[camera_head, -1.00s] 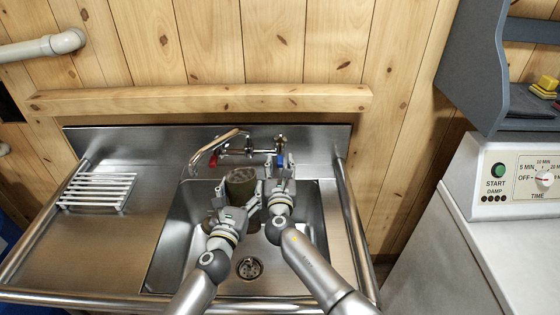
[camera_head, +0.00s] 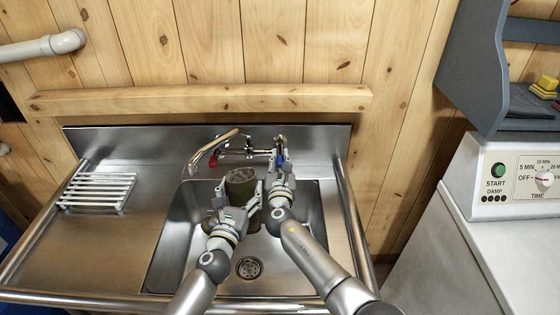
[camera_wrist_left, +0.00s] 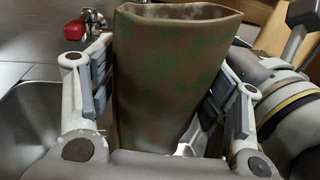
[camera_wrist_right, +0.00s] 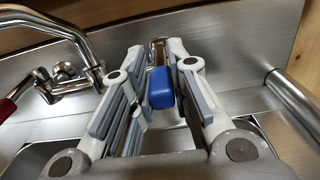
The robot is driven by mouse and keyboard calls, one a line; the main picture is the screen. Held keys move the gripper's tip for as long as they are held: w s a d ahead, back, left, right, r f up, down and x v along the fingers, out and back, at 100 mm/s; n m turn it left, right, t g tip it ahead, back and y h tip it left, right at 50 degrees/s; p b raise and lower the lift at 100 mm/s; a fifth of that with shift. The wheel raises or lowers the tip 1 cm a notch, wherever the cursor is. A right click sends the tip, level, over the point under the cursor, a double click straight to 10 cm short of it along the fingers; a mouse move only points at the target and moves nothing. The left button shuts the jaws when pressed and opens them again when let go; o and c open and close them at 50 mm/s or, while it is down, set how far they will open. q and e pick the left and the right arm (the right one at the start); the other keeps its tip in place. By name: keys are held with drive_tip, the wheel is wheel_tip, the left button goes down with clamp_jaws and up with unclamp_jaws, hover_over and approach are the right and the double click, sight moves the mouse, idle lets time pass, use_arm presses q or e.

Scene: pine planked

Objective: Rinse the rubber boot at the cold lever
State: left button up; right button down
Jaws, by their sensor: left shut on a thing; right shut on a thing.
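The rubber boot (camera_head: 240,182), mottled green and brown, stands upright with its open top up over the sink basin. My left gripper (camera_head: 235,203) is shut on it, with a finger on each side in the left wrist view (camera_wrist_left: 160,90). Its lower part is hidden. The blue cold lever (camera_head: 279,159) is at the right end of the wall tap. My right gripper (camera_head: 280,172) is shut on this lever, which shows between its fingers in the right wrist view (camera_wrist_right: 160,88). The spout (camera_head: 212,148) reaches left, its tip left of the boot. No water is visible.
The red lever (camera_head: 213,161) is at the tap's left. The steel sink basin (camera_head: 180,240) has a drain (camera_head: 249,267). A white rack (camera_head: 97,190) lies on the left drainboard. A white machine (camera_head: 440,250) stands at the right.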

drive_tip(key=shift+d, duration=0.1)
drive_tip(key=shift+d+n+y, duration=0.45)
drive_tip(key=shift+n+y, duration=0.1)
drive_tip(key=shift+y, duration=0.4)
drive_tip(key=shift+d+n+y, duration=0.4)
drive_tip(key=shift+n+y, duration=0.15)
drive_tip(key=shift+y, duration=0.4)
drive_tip(key=c, duration=1.4)
unclamp_jaws()
drive_tip(key=shift+o, duration=0.2)
drive_tip(key=s+d, duration=0.2)
drive_tip(key=s, duration=0.9)
drive_tip(key=shift+s, duration=0.4)
